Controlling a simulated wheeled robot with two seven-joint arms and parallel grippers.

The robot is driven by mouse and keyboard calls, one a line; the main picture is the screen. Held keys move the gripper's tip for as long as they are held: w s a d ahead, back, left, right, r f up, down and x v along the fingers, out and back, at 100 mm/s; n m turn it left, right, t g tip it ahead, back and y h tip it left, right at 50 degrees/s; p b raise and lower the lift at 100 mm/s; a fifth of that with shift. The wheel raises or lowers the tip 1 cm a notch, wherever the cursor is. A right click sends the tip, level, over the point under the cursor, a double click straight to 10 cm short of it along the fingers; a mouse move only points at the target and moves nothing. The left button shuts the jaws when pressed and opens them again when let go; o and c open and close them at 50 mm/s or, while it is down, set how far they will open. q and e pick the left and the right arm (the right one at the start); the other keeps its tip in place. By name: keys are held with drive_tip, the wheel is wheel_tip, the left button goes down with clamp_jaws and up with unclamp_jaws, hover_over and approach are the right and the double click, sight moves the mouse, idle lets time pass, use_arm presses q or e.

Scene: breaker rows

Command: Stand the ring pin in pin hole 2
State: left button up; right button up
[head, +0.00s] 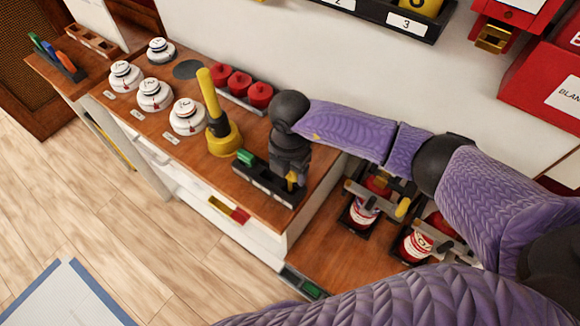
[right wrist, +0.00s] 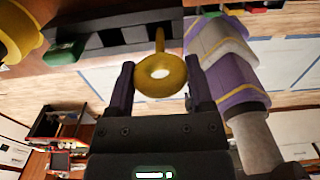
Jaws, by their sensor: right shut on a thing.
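In the head view my right gripper (head: 291,178) is shut on the ring pin, low over the near right end of the pin block (head: 262,186). Part of the gold shows below the fingers. A green piece (head: 245,157) sits at the block's far left end. I cannot tell whether the shaft's tip is inside a hole, or which hole. My left gripper is not in view.
A yellow-handled tool in a yellow base (head: 222,140) stands just left of the block. Red knobs (head: 240,84) and white round detectors (head: 187,117) stand farther back. Red-capped bottles (head: 365,208) in clamps are on the lower shelf at right, under my right arm.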

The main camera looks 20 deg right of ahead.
idle(0.3)
drive_tip(key=shift+f, duration=0.35)
drive_tip(key=shift+f+b, duration=0.35)
drive_tip(key=shift+f, duration=0.15)
drive_tip(key=shift+f+b, duration=0.5)
drive_tip(key=shift+f, duration=0.15)
